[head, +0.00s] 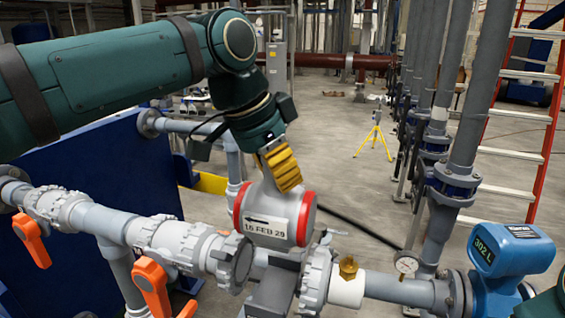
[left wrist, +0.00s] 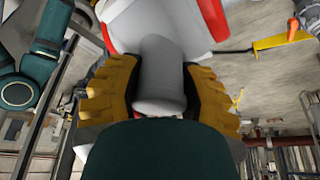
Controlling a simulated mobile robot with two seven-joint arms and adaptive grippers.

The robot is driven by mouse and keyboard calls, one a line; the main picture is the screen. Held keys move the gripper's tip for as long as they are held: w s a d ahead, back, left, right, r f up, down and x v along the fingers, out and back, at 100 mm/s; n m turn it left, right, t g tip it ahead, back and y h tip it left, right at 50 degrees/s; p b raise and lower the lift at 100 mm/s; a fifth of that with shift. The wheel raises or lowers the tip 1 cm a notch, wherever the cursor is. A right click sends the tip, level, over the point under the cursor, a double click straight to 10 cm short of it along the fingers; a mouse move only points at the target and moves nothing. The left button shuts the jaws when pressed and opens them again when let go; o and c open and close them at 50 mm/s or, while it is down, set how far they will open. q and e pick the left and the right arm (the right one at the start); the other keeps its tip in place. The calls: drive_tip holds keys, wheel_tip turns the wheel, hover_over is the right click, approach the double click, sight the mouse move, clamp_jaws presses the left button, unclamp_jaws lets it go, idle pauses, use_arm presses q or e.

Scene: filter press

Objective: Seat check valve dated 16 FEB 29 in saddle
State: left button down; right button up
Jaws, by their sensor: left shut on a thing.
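The check valve (head: 274,215) is a grey body with red end rings and a white label reading 16 FEB 29 with an arrow pointing left. My left gripper (head: 279,172), with yellow fingers, is shut on its upper neck. In the left wrist view the neck (left wrist: 160,75) sits between the two yellow fingers (left wrist: 160,100). The valve hangs over the gap between two grey pipe unions. The grey saddle (head: 270,292) is below it, partly hidden. I cannot tell whether the valve touches the saddle. My right gripper is not in view.
The left union (head: 236,262) and right union (head: 315,278) flank the gap closely. Orange-handled valves (head: 152,285) stand at the left. A blue panel (head: 95,180) stands behind.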

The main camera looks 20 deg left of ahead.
sight(278, 195)
use_arm(q)
drive_tip(key=shift+s+f+b, duration=0.3)
drive_tip(key=shift+f+b, duration=0.15)
drive_tip(key=shift+f, duration=0.3)
wheel_tip(278, 195, down, 3)
drive_tip(key=shift+w+r+b, duration=0.15)
drive_tip(key=shift+b, duration=1)
wheel_tip(278, 195, down, 2)
drive_tip(key=shift+f+b, duration=0.15)
drive_tip(key=shift+b, duration=0.95)
wheel_tip(278, 195, down, 6)
drive_tip(key=b, duration=0.4)
drive_tip(key=shift+c, duration=2.2)
unclamp_jaws()
